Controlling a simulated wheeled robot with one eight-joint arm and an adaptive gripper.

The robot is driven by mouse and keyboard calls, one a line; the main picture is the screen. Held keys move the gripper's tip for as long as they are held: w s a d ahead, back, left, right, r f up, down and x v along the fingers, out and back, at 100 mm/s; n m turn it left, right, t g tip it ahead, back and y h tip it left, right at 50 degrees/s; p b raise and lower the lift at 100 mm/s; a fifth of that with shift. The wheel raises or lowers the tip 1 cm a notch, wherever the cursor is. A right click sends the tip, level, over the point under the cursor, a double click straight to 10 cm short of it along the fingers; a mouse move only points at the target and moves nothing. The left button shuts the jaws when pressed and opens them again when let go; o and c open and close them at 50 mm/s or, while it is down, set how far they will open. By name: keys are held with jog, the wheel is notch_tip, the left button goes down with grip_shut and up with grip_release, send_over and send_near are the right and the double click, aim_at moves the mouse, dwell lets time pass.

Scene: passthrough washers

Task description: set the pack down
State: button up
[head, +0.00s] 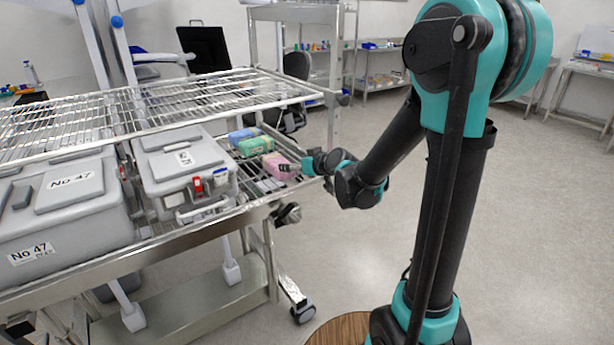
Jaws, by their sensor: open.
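A pink pack (277,165) lies on the wire shelf (262,187) of the metal rack, at its right end. A green pack (256,146) and a blue pack (243,134) lie behind it in a row. My gripper (288,167) reaches in from the right, under the upper wire shelf, with its fingers at the right side of the pink pack. Its jaws are open. It is too small in view to tell whether the fingers touch the pack.
A grey lidded box (182,160) stands left of the packs, and a larger grey box (70,200) labelled No 47 is farther left. The upper wire shelf (170,105) hangs low over them. The floor (545,220) at right is clear.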

jog(key=s+d+f+m+g+h, duration=0.2)
jog(key=s+d+f, duration=0.2)
jog(key=s+d, duration=0.3)
jog(key=s+d+f+m+g+h, duration=0.2)
jog(key=s+d+f, duration=0.3)
jog(key=s, duration=0.7)
jog(key=s+d+f+m+g+h, duration=0.2)
jog(key=s+d+f+g+h, duration=0.1)
jog(key=s+d, duration=0.6)
jog(key=shift+s+d+f+m+h, duration=0.3)
jog(key=shift+s+d+f+m, duration=0.15)
jog(key=shift+f, duration=0.4)
jog(key=shift+a, duration=0.1)
